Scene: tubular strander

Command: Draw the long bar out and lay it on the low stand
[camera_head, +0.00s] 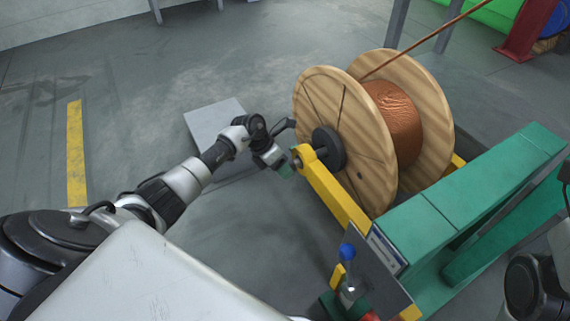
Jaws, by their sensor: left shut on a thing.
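My left gripper (284,166) is shut at the near end of the spool's axle, beside the yellow arm (330,188). It is shut on the end of the long bar (297,162), of which only a small tip shows. The rest of the bar is hidden by the yellow arm, the dark hub and the wooden spool (332,95). The low stand appears to be the flat grey plate (208,117) on the floor, left of the spool and behind my left forearm. Its top is bare. My right gripper is not in view.
The spool carries copper wire (393,120), with a strand running up right. A green machine frame (480,190) stands right of it. Floor left of the spool is open, with a yellow stripe (75,150).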

